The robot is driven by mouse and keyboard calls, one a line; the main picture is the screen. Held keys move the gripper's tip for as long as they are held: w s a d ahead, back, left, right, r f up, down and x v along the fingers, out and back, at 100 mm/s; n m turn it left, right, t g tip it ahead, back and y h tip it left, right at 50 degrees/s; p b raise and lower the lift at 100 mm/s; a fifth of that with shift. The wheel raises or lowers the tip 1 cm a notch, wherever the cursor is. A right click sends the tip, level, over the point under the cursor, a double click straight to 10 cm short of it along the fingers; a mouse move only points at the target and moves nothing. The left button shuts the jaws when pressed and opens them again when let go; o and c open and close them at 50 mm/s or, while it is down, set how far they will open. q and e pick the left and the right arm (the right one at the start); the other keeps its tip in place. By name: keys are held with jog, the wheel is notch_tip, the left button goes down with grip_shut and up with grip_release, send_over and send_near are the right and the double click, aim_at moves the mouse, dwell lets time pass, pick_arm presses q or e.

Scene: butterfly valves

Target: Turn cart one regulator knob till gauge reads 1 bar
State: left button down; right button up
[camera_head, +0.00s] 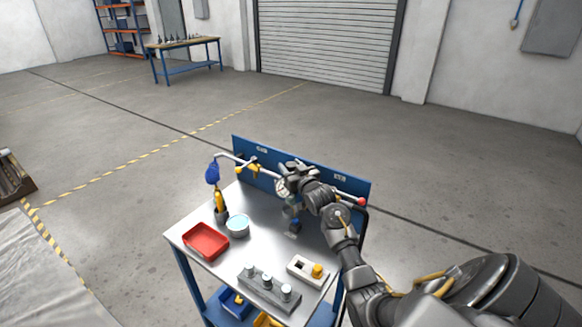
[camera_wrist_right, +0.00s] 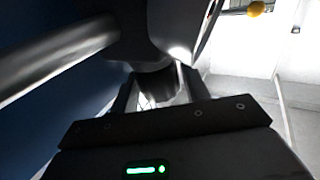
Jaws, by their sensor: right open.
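The cart (camera_head: 185,243) has a metal top and a blue back panel (camera_head: 325,178) with a pipe along it. My right gripper (camera_head: 288,180) is at the pipe, near the middle of the panel, and covers part of the fittings there. A small pale round part beside it may be the gauge; no reading is legible. The regulator knob is not clearly visible. My left gripper is not in view.
A red tray (camera_head: 206,241), a bowl (camera_head: 238,225) and a yellow bottle-like item (camera_head: 221,206) stand on the cart's left. A grey block with several posts (camera_head: 268,287) and a white box with a yellow button (camera_head: 318,270) are at the front. A yellow-handled valve (camera_head: 247,169) is on the pipe.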

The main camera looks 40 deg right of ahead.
jog(key=shift+s, duration=0.1)
jog(key=shift+c, duration=0.9)
jog(key=c, duration=0.5)
jog(key=shift+c, duration=0.2)
jog(key=shift+m+h, duration=0.3)
jog(key=shift+h, duration=0.2)
jog(key=m+g+h, duration=0.1)
jog(key=m+h, duration=0.1)
jog(key=h, duration=0.1)
jog(key=m+g+h, duration=0.2)
jog(key=h, duration=0.1)
jog(key=shift+a+b, duration=0.15)
jog(key=shift+b, duration=0.2)
jog(key=m+g+h+b, duration=0.1)
jog(key=m+g+h, duration=0.1)
jog(key=shift+m+g+h, duration=0.3)
jog(key=shift+g, duration=0.1)
jog(key=shift+m+g+h+b, duration=0.7)
jog(key=shift+m+g+h, duration=0.15)
jog(key=shift+g, duration=0.25)
jog(key=shift+r+m+g, duration=0.1)
jog(key=shift+m+g, duration=0.15)
jog(key=shift+g, duration=0.05)
